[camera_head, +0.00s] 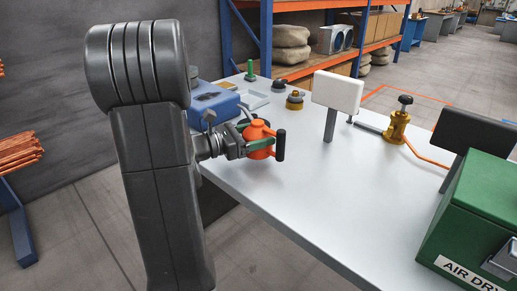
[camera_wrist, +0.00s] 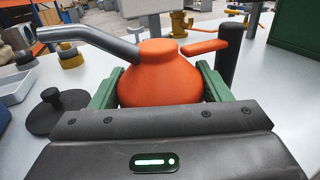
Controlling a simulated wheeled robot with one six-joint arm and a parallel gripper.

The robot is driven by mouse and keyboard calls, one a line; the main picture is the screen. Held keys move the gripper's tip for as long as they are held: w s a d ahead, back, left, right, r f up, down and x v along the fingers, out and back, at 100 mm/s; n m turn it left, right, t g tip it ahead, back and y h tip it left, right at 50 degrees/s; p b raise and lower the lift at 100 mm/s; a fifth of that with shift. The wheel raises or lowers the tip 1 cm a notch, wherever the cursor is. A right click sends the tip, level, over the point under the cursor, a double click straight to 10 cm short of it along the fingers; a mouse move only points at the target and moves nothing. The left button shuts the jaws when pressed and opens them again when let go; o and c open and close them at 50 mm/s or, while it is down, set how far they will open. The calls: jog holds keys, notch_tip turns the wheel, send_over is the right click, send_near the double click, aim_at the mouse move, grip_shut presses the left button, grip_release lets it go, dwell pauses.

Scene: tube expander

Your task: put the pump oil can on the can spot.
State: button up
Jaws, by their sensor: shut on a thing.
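The pump oil can (camera_head: 257,131) is a rounded orange body with a narrow neck, a grey spout and an upright black grip at its side. It also shows upright and close in the wrist view (camera_wrist: 160,78), spout to the left and black grip to the right. My gripper (camera_head: 262,144) is shut on the can's body, with a green finger on each side; the fingers also show in the wrist view (camera_wrist: 158,88). The can is near the left edge of the grey table (camera_head: 330,195); its underside is hidden, so I cannot tell whether it touches the table. I cannot make out the can spot.
A blue box (camera_head: 212,104) stands behind the can. A green box (camera_head: 470,205) fills the right front. The table's middle is clear.

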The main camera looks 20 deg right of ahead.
jog(key=shift+f+b, duration=0.35)
jog(key=shift+f, duration=1.4)
jog(key=shift+f, duration=0.2)
jog(key=o, duration=1.4)
jog(key=shift+r, duration=0.15)
jog(key=shift+r, duration=0.1)
jog(key=a, duration=1.2)
jog(key=shift+p, duration=0.4)
